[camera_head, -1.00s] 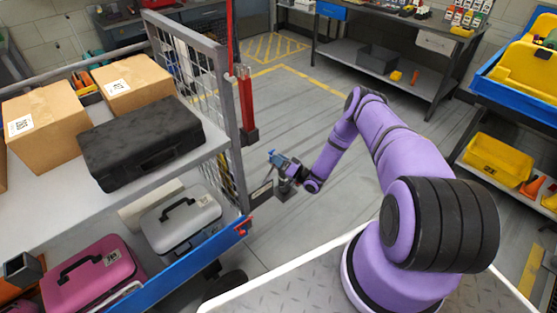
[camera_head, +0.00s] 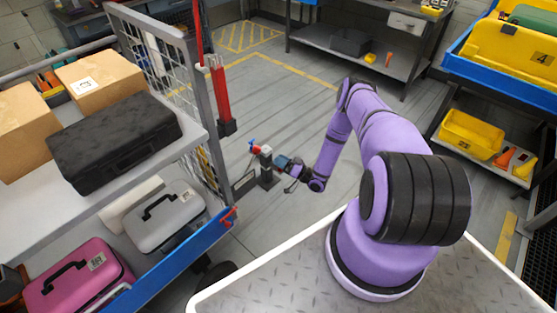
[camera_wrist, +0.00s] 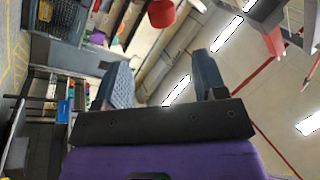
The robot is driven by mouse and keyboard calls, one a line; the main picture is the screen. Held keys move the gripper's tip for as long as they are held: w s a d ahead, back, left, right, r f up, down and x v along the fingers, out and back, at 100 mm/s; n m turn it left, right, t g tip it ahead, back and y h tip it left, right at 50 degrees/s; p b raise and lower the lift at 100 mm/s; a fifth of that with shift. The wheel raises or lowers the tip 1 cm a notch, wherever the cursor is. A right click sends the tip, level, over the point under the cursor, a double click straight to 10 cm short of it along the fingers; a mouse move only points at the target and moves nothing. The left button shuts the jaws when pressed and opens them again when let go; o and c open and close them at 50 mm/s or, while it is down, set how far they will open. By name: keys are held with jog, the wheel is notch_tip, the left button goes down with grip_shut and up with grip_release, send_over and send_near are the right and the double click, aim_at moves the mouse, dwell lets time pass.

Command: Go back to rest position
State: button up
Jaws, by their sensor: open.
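My purple arm reaches from its base at the lower right toward the middle of the head view, bent at the elbow. My gripper (camera_head: 279,161) is at its far end, in free space over the floor, small in this view. A dark post with a red and blue top (camera_head: 262,152) shows just left of it; I cannot tell whether they touch. In the wrist view, the two blue-grey fingers of my gripper (camera_wrist: 163,75) are wide apart with nothing between them.
A shelf rack (camera_head: 193,138) at left holds cardboard boxes (camera_head: 100,84), a black case (camera_head: 115,142), a grey case (camera_head: 165,215) and a pink case (camera_head: 75,280). Yellow bins (camera_head: 472,134) stand at right. A workbench (camera_head: 370,45) is behind. The middle floor is open.

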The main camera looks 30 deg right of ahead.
dwell(0.3)
jog(key=w+d+r+n+g+h, duration=0.2)
jog(key=w+r, duration=0.6)
jog(key=r, duration=0.3)
jog(key=w+d+r+n+g+h, duration=0.1)
jog(key=w+r+n+g+h, duration=0.15)
jog(key=w+r, duration=0.7)
jog(key=s+a+r+g+h, duration=0.1)
jog(key=s+r+h, duration=0.15)
jog(key=r, duration=1.15)
jog(key=s+a+r+g+h, duration=0.15)
jog(key=r+h, duration=0.25)
jog(key=r, duration=1)
jog(key=s+a+r+m+g+h, duration=0.1)
jog(key=s+a+r, duration=0.2)
jog(key=s+r, duration=0.55)
jog(key=s+a+r+m+g+h, duration=0.1)
jog(key=s+a+r, duration=0.1)
jog(key=s+r, duration=0.7)
jog(key=s+a+g+y, duration=0.1)
jog(key=s+a, duration=0.3)
jog(key=s, duration=1)
jog(key=s+a+g, duration=0.2)
jog(key=s+a, duration=0.2)
jog(key=s, duration=1.1)
jog(key=shift+r+m+g+y, duration=0.3)
jog(key=shift+r+m+y, duration=0.05)
jog(key=shift+y, duration=0.05)
